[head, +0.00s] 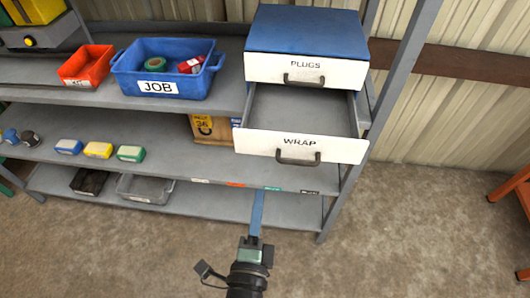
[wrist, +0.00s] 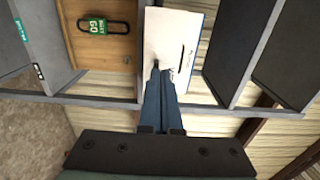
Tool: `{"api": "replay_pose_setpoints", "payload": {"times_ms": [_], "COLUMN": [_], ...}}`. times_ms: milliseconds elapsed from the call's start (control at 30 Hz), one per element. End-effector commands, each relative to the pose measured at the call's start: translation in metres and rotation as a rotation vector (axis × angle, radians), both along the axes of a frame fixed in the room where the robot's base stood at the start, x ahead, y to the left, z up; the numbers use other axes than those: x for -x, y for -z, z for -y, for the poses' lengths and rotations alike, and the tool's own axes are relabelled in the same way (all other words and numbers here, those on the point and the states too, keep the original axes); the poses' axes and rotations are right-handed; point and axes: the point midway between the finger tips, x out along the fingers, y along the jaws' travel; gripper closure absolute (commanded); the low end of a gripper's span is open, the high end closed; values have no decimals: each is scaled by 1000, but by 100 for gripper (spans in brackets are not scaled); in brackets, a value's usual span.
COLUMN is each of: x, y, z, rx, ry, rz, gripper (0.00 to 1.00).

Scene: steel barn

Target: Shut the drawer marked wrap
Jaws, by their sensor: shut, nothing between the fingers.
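The drawer marked WRAP (head: 265,140) is pulled out from the blue cabinet (head: 306,32) on the shelf rack. Its white front has a dark handle (head: 298,158), and the part of its inside that shows looks empty. The PLUGS drawer (head: 270,68) above it is closed. My gripper (head: 258,196) is shut and empty, low in front of the rack and below the WRAP front in the head view. In the wrist view, the blue fingers (wrist: 160,72) overlap a white panel (wrist: 195,28). I cannot tell whether they touch it, and its label is not readable.
A blue JOB bin (head: 140,76) and a red bin (head: 82,70) stand left of the cabinet. The floor in front is clear.

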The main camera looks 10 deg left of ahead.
Motion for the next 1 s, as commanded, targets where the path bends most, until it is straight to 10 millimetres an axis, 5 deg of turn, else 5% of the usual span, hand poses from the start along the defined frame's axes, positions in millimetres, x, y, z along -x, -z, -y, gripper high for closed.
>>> {"api": "replay_pose_setpoints", "payload": {"times_ms": [533, 1000], "x": [-94, -114], "y": [-2, -1], "z": [0, 0], "rx": [2, 2], "ry": [-1, 0], "rz": [3, 1], "gripper": [100, 100]}}
